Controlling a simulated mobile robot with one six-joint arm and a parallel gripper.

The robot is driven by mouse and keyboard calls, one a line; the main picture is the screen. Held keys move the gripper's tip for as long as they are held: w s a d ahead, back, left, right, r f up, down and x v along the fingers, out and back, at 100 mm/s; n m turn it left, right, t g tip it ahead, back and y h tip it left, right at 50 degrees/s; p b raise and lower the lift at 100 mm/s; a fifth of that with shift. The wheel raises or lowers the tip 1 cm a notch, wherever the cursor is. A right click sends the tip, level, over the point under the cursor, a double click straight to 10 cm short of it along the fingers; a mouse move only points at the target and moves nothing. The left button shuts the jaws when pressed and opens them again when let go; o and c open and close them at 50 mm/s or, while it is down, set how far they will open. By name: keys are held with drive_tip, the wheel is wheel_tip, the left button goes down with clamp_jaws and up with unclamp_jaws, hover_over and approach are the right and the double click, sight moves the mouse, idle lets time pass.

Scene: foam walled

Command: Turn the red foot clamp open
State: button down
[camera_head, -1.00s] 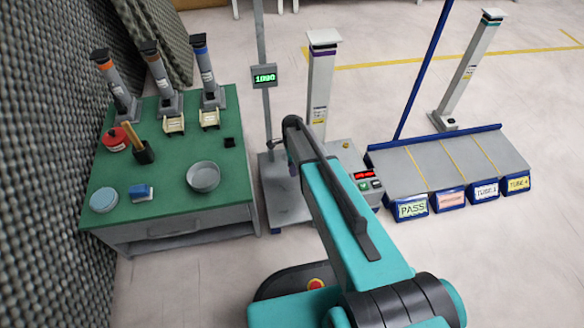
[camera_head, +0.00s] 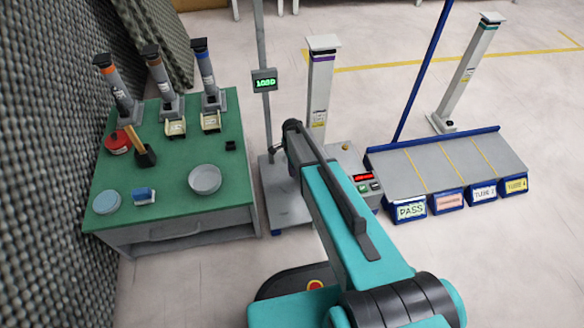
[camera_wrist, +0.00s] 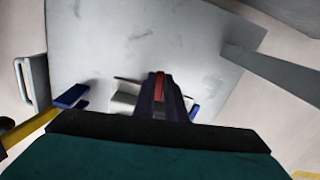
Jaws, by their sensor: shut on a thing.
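The red foot clamp shows in the wrist view as a narrow red strip (camera_wrist: 159,82) over a pale grey plate (camera_wrist: 120,45). My gripper (camera_wrist: 160,97) has its dark fingers on both sides of the strip and is shut on it. The rest of the clamp is hidden by the fingers and the wrist. My arm hides the clamp and the fingertips there. I cannot tell how far the clamp is turned.
A white column with a purple band (camera_head: 319,90) stands behind my arm, beside a post with a green display (camera_head: 264,82). A green-topped table (camera_head: 180,180) is at left. A control box (camera_head: 367,182) and a labelled rack (camera_head: 430,170) are at right.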

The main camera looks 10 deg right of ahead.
drive_tip(key=n+p, duration=0.3)
drive_tip(key=shift+s+r, duration=0.15)
drive_tip(key=shift+r, duration=0.05)
drive_tip(key=n+p, duration=0.2)
drive_tip(key=n, duration=0.1)
drive_tip(key=shift+s+d+n+p, duration=0.1)
drive_tip(key=shift+s+n+p, duration=0.05)
drive_tip(key=shift+n+p, duration=0.2)
drive_tip(key=n+p, duration=0.2)
drive_tip(key=n, duration=0.1)
drive_tip(key=shift+s+d, duration=0.1)
drive_tip(key=shift+d, duration=0.05)
drive_tip(key=shift+s+d+f+n+p, duration=0.1)
drive_tip(key=shift+n+p, duration=0.25)
drive_tip(key=shift+n, duration=0.55)
drive_tip(key=shift+d+f+n+p, duration=0.1)
drive_tip(key=shift+n+p, duration=0.25)
drive_tip(key=shift+n, duration=0.5)
drive_tip(key=c, duration=1.8)
unclamp_jaws()
drive_tip(key=shift+r, duration=0.1)
